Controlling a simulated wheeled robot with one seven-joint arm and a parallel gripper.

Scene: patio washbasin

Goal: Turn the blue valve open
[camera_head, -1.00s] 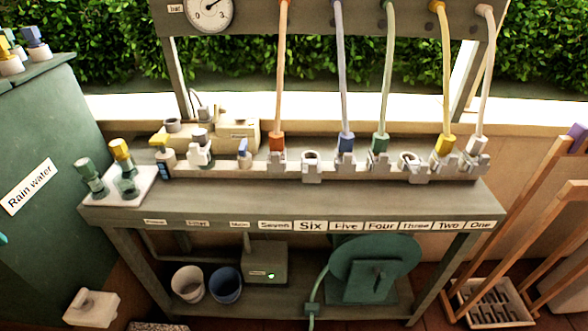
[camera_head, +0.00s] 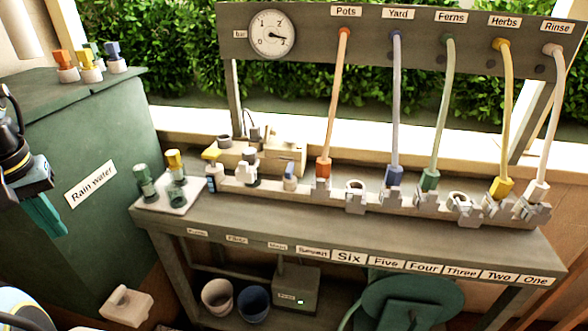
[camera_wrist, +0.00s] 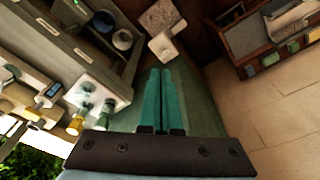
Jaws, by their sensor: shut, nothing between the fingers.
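A small valve with a blue top (camera_head: 290,176) stands on the pale manifold (camera_head: 335,190) on the bench, left of the orange hose fitting. Its open or closed position is too small to tell. My gripper (camera_head: 52,225) hangs at the left edge of the head view, in front of the green tank and well left of the valve, touching nothing there. In the wrist view my gripper (camera_wrist: 160,72) has its teal fingers together and empty, pointing towards the floor beside the bench. I cannot pick out the blue valve in the wrist view.
The green Rain water tank (camera_head: 95,150) bears several colored-capped fittings. Hoses (camera_head: 397,110) rise to a labelled board with a gauge (camera_head: 272,34). Buckets (camera_head: 254,300) stand on the lower shelf.

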